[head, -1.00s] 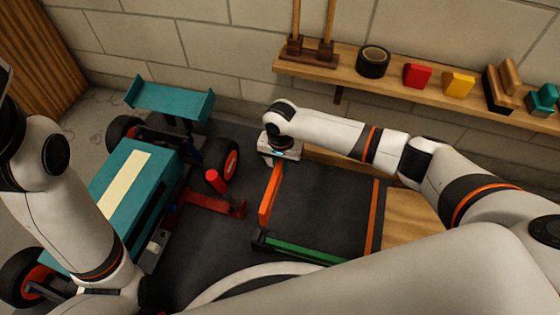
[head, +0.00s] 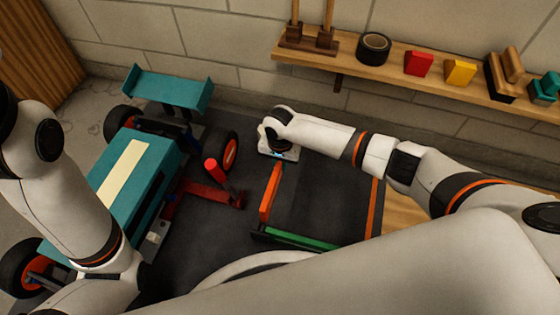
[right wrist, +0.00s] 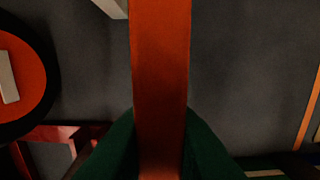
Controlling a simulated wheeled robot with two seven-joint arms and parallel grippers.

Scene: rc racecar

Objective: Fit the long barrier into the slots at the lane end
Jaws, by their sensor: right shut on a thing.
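The long barrier is an orange-red bar (head: 271,191), held in my right gripper (head: 281,163). In the head view it runs from under the gripper toward the near side, its near end close to the left corner of a green bar (head: 300,240) on the dark mat (head: 330,195). In the right wrist view the barrier (right wrist: 160,70) stretches up the middle between the dark green fingers (right wrist: 160,150). I cannot make out the slots clearly or tell whether the barrier touches the green bar. The left arm is at the left; its gripper does not show.
A teal racecar (head: 130,185) stands left of the barrier, with a red upright post (head: 213,170) and red base (head: 208,192) between them. An orange stripe (head: 374,205) crosses the mat at right. A wall shelf (head: 430,80) holds tape and coloured blocks.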

